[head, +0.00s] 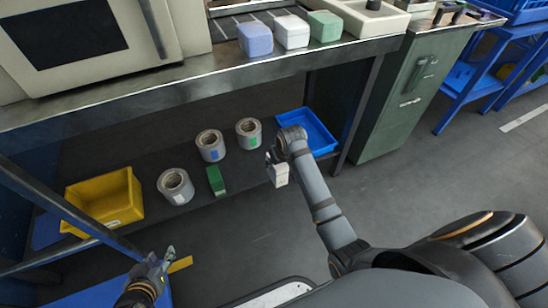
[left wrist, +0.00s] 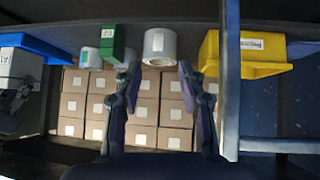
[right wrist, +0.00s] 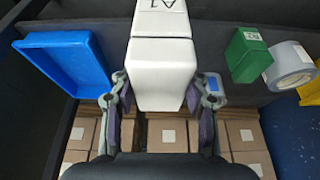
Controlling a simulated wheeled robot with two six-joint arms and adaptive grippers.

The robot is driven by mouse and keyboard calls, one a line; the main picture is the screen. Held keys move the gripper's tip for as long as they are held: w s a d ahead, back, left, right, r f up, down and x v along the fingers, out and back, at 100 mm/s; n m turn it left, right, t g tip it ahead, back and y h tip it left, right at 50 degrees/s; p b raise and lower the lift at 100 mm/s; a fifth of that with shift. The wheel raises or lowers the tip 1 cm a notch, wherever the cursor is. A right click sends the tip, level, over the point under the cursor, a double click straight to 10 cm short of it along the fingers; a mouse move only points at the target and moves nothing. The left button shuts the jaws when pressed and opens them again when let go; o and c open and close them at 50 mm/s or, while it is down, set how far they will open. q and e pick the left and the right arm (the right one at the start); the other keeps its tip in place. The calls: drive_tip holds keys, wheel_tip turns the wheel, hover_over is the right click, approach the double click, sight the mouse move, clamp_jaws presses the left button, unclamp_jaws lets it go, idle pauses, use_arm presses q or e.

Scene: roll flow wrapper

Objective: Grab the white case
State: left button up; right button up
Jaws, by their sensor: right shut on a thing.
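The white case (head: 281,176) is held by my right gripper (head: 274,158), in front of the lower shelf in the head view. In the right wrist view the white case (right wrist: 164,72) bears dark "A1" lettering and fills the space between the two fingers (right wrist: 162,98), one on each side. The white case also shows at the left edge of the left wrist view (left wrist: 18,72). My left gripper (head: 163,260) is at the lower left in the head view, away from the case. In the left wrist view its fingers (left wrist: 158,82) are wide apart with nothing between them.
On the lower shelf are a yellow bin (head: 128,212), several film rolls (head: 210,146), a green case (head: 216,181) and a blue tray (head: 316,134). Blue, white and green blocks (head: 291,32) stand on the upper counter. Cardboard boxes (left wrist: 145,110) show behind the shelf items.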

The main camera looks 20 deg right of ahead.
use_arm(q)
drive_tip(key=s+f+g, duration=0.3)
drive_tip(key=s+f, duration=0.2)
drive_tip(key=s, duration=0.2)
drive_tip(key=shift+d+g+p, duration=0.3)
drive_tip(key=shift+d, duration=0.05)
